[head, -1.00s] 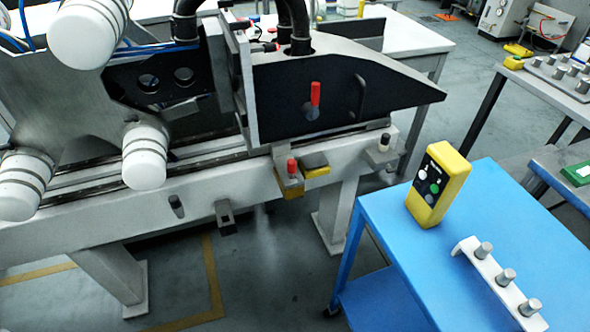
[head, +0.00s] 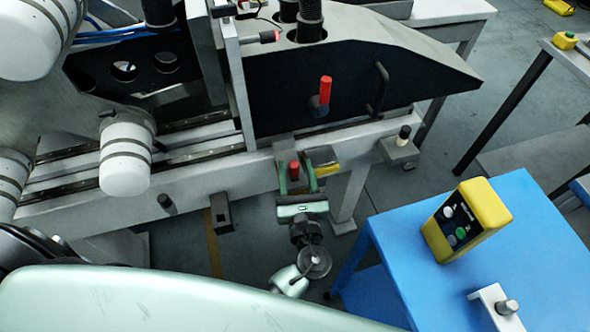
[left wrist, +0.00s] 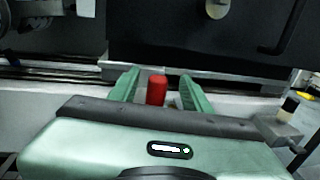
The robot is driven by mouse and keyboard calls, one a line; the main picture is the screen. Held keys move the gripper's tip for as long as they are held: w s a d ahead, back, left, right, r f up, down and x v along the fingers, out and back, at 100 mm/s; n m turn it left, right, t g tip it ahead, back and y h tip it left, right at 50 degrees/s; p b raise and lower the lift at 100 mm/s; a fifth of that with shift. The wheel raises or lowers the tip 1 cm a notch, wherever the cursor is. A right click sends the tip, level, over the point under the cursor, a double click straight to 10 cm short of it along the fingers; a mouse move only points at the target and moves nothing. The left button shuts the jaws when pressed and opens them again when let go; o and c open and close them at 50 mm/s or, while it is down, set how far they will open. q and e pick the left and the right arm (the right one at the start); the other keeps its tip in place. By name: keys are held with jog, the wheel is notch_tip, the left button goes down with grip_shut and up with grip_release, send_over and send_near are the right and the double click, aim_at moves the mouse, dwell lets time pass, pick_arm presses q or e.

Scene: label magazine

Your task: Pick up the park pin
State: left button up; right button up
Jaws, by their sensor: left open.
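A short red-topped pin (head: 293,170), which looks like the park pin, stands upright at the front rail of the machine. In the left wrist view the red pin (left wrist: 157,90) shows between the two green fingers. My left gripper (head: 297,177) is open, with one finger on each side of the pin. I see a gap between each finger and the pin in the wrist view (left wrist: 157,82). The pin's lower part is hidden by the gripper body. My right gripper is not in view.
A red handle (head: 325,90) is on the black machine housing (head: 380,70) behind. A steel block with a yellow edge (head: 323,160) sits close to the right finger. A black-topped pin (head: 403,135) is farther right. A blue cart (head: 380,240) carries a yellow control box (head: 466,218).

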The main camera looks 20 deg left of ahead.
pick_arm(q)
jog(key=p+x, duration=0.1)
jog(key=x, duration=0.3)
jog(key=shift+w+a+f, duration=0.1)
jog(key=shift+w+a, duration=0.15)
jog(key=shift+w, duration=0.1)
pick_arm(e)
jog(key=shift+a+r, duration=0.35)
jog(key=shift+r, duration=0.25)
pick_arm(q)
grip_shut()
